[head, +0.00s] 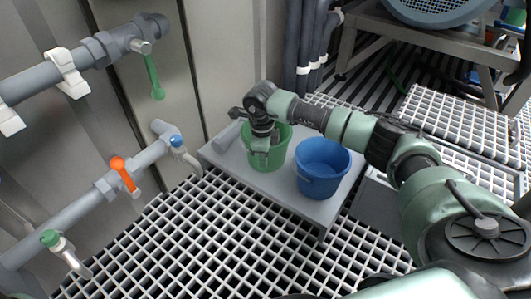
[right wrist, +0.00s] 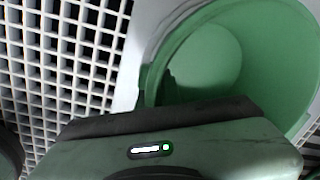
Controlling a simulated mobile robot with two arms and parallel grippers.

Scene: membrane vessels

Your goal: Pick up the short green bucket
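The short green bucket (head: 272,160) stands upright on a low grey platform (head: 215,155), left of a blue bucket (head: 322,170). My right gripper (head: 262,150) points down at the green bucket's near left rim and covers part of its opening. In the right wrist view, the green bucket (right wrist: 275,60) fills the upper right and its inside looks empty. The gripper's body covers the bottom of that view, with a dark finger part at the rim. The fingertips are mostly hidden, so whether they grip the rim is unclear. My left gripper is not in view.
The blue bucket stands close on the right, under my right arm. Grey pipes with an orange valve handle (head: 122,172) and green handles run along the left wall. White floor grating (head: 190,240) lies open in front of the platform.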

